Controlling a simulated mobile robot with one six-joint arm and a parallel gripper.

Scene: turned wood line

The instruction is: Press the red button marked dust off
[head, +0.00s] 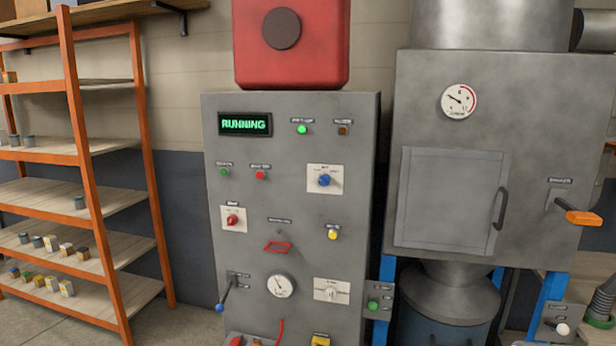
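A grey control cabinet (300,210) stands upright in the middle of the head view. A small round red button (260,175) is on its upper left face, with a dark label above it too small to read. A small green button (224,173) sits just left of it, also under a label. The display (244,124) above them reads RUNNING in green. A green lamp (302,130) is lit to the right of the display. My gripper is not in view, so its state and its distance from the red button do not show.
A blue knob (325,180), a red knob (232,220), a yellow button (333,233) and a red-framed guard (278,247) surround the buttons. A blue-tipped lever (222,301) sticks out at lower left. A grey machine (490,150) stands right, an orange shelf rack (85,180) left.

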